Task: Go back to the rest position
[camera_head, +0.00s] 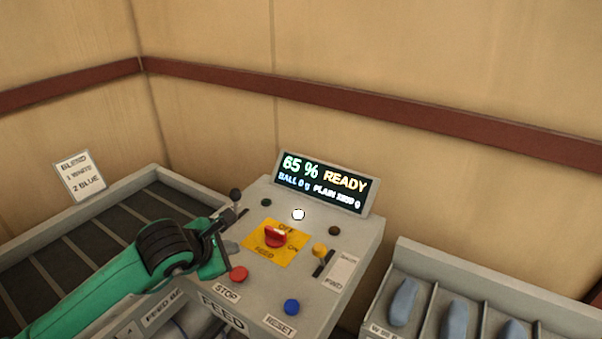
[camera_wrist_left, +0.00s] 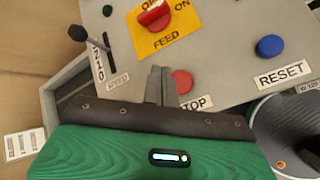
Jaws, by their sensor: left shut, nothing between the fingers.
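My left gripper (camera_head: 228,228) is at the left side of the grey control panel (camera_head: 343,248), near the black-knobbed lever (camera_head: 235,196). In the left wrist view its fingers (camera_wrist_left: 162,84) are together and empty, beside the red stop button (camera_wrist_left: 181,81). I cannot tell whether they touch the panel. The red feed knob (camera_head: 275,238) sits on a yellow plate in front of the fingers. My right gripper is not in view.
The panel's display (camera_head: 325,184) reads 65 % READY. A blue reset button (camera_head: 292,307) and a yellow-knobbed lever (camera_head: 320,250) are on the panel. A slatted tray (camera_head: 60,225) stands left, under my arm. A divided bin (camera_head: 440,262) with blue-grey pieces stands right.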

